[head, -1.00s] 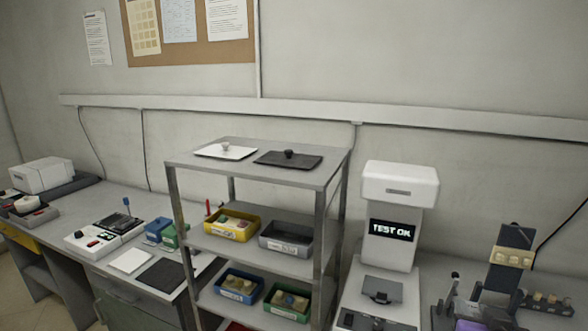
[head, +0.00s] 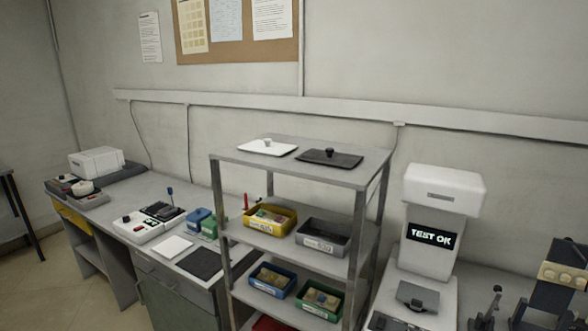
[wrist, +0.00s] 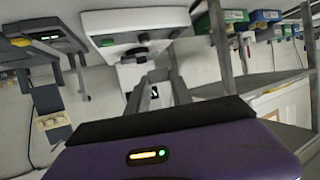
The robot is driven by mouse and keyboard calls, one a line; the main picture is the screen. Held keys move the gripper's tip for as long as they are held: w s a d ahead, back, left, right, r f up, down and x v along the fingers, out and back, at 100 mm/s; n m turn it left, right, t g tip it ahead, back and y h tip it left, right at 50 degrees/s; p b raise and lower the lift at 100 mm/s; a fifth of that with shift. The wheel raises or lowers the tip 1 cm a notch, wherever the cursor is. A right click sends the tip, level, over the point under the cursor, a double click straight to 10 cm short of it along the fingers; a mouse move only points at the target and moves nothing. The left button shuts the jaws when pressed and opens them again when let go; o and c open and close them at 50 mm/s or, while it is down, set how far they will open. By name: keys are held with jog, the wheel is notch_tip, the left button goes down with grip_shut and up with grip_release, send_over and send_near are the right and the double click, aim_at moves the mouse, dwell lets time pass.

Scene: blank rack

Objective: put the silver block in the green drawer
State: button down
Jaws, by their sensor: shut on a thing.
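My gripper (wrist: 157,82) shows only in the wrist view, its grey fingers beyond the purple housing. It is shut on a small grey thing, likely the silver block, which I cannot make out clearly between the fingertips. A cabinet with a dull green front (head: 180,298) stands under the left bench in the head view, left of the rack. It looks closed, and its lower part is cut off by the frame. My gripper is out of the head view.
A metal rack (head: 225,165) with trays and coloured bins stands in the middle. A white tester (head: 428,250) reading "TEST OK" is right of it. The left bench (head: 130,203) carries several devices and has a yellow drawer (head: 73,219). Open floor (head: 35,270) shows at left.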

jog(key=s+a+f+n+y, duration=0.2)
jog(key=s+a+f+y, duration=0.1)
jog(key=a+f, duration=0.7)
jog(key=s+f, duration=0.4)
jog(key=s, duration=0.5)
